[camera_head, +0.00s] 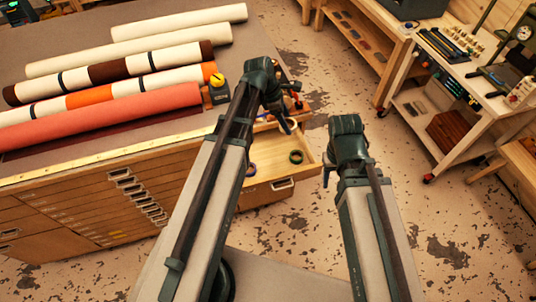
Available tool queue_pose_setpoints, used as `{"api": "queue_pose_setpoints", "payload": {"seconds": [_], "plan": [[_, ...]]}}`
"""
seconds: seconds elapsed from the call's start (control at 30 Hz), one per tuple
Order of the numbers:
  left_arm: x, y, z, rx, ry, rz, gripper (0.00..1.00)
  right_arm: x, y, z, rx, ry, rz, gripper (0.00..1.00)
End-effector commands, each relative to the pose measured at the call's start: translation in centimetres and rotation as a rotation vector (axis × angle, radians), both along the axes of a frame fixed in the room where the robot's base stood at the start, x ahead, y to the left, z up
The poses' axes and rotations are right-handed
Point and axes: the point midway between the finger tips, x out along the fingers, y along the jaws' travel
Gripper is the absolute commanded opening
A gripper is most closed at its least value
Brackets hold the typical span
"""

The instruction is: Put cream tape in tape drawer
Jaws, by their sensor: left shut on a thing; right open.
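The open drawer (273,172) juts out from the right end of the wooden cabinet. A dark green tape ring (296,157) and a blue-edged ring (251,169) lie in it. My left gripper (289,124) hangs over the drawer's far part, its arm crossing in front of the cabinet. It is shut on a small pale thing, seemingly the cream tape, mostly hidden by the fingers. My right gripper (327,174) is open and empty, just right of the drawer's front corner.
Foil rolls (110,112) lie across the cabinet top (90,22), with a yellow-and-black object (218,88) at their right end. A white cart (455,105) and a wooden bench (372,62) stand at the right. The stained floor (440,225) between is clear.

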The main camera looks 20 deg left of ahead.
Motion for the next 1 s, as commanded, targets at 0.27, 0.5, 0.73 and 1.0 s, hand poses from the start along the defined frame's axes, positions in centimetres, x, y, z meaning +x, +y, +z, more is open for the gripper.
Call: {"api": "queue_pose_setpoints", "payload": {"seconds": [0.27,0.5,0.73,1.0], "plan": [[-0.4,0.5,-3.9,0.0,0.0,0.003,0.14,0.0,0.0,-3.9,-0.001,0.0,0.003,0.5],[-1.7,2.3,-8.8,0.0,0.001,0.015,0.14,0.0,0.0,-8.8,-0.001,0.0,0.004,0.5],[-2.9,4.1,-10.8,0.0,0.0,0.024,0.14,0.0,0.0,-10.8,-0.001,0.0,0.004,0.5],[-2.9,4.1,-11.6,0.0,0.0,0.024,0.14,0.0,0.0,-11.6,-0.001,0.0,0.003,0.5]]}}
